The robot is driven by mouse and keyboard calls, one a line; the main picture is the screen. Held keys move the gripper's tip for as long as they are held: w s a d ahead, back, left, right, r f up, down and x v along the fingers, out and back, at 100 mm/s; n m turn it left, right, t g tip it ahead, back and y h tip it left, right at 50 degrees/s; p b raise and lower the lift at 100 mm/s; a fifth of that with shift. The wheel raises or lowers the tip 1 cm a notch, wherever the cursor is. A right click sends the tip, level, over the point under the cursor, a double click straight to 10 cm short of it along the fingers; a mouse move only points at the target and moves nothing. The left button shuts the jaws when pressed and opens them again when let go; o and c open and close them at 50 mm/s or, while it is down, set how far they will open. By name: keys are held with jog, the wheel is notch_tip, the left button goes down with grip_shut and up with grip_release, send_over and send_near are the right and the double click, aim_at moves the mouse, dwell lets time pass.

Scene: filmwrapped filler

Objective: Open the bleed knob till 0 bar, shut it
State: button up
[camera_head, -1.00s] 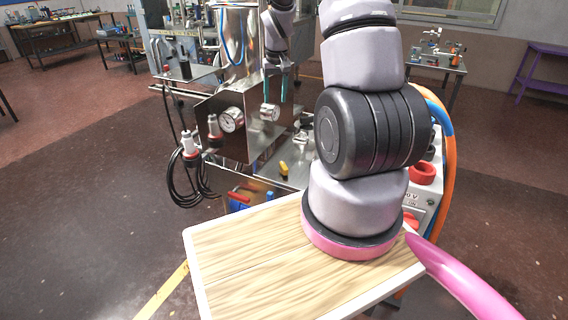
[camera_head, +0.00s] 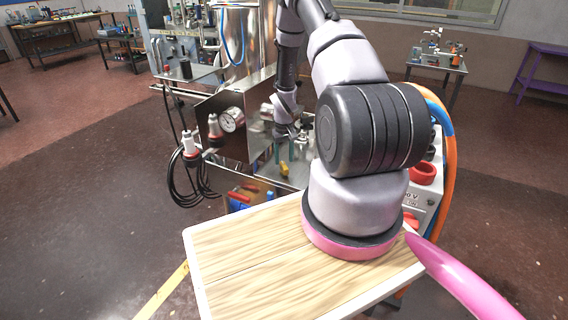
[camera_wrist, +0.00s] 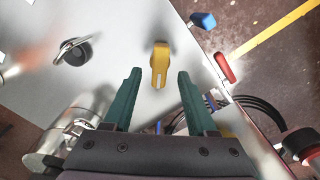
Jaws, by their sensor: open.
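My gripper (camera_head: 284,154) points down over the steel bench in the head view. Its teal fingers are apart and empty in the wrist view (camera_wrist: 158,76). A yellow knob or lever (camera_wrist: 159,62) shows between and just beyond the fingertips; it also shows in the head view (camera_head: 284,168). Contact with it cannot be made out. A black round knob with a metal pointer (camera_wrist: 75,52) sits to the left in the wrist view. I cannot tell which is the bleed knob. A white-faced pressure gauge (camera_head: 231,119) is on the steel box; its reading is too small to tell.
A red handle (camera_wrist: 225,68) and a blue handle (camera_wrist: 203,20) lie right of the yellow one. Metal fittings (camera_wrist: 65,142) are close to my left finger. Black cables (camera_head: 180,185) hang at the left of the steel box (camera_head: 245,143). A wooden board (camera_head: 250,262) is in front.

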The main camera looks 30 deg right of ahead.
aim_at(284, 168)
jog(key=shift+f, duration=1.4)
grip_shut()
